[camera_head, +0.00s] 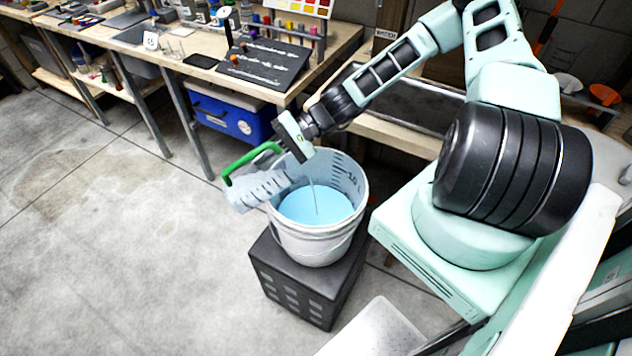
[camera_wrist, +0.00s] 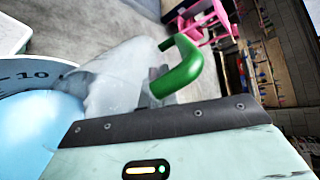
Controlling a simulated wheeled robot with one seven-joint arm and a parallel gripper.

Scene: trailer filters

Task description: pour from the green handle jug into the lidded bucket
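The green handle jug (camera_head: 262,187) is translucent, with a green handle (camera_head: 248,162). It is tilted far over at the left rim of the bucket (camera_head: 312,243), and a thin stream falls into the bucket. My gripper (camera_head: 284,150) is shut on the jug's handle and holds it up; the fingertips are mostly hidden. The bucket is white and upright, with no lid on top, and holds light blue liquid. In the wrist view the green handle (camera_wrist: 180,68) rises behind my gripper's edge, beside the blurred jug body (camera_wrist: 118,80). The bucket's marked wall (camera_wrist: 30,75) shows at left.
The bucket stands on a black crate (camera_head: 290,290). The bench bears a dark board (camera_head: 262,62), bottles and tools. The concrete floor (camera_head: 110,240) at left is clear.

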